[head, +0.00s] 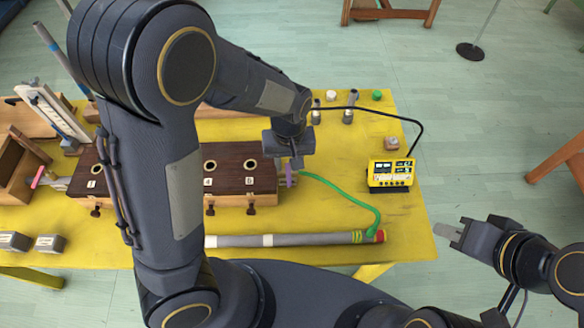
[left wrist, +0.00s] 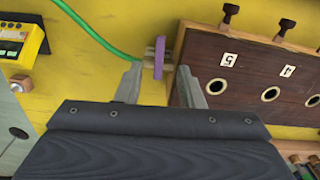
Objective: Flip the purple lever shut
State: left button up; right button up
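The purple lever (head: 289,174) sits at the right end of a dark wooden box (head: 225,165) with numbered holes, and part of it is hidden under my left gripper (head: 291,160). In the left wrist view the lever (left wrist: 159,57) lies across a small pale fitting, where the green hose (left wrist: 100,38) ends. My left gripper (left wrist: 158,84) is open, its two fingers on either side of the lever's near end, with gaps; contact is not visible. My right gripper (head: 448,232) is off the table's right edge, away from the lever; its finger gap is unclear.
The green hose (head: 345,190) runs to a grey pipe (head: 285,240) along the front of the yellow table (head: 330,215). A yellow device (head: 391,174) with a black cable stands at the right. Small cylinders (head: 348,116) stand behind. My left arm hides much of the box.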

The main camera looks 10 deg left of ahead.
aim_at(289, 180)
pick_arm(q)
notch_tip(289, 180, down, 6)
jog(key=shift+f, duration=0.25)
grip_shut()
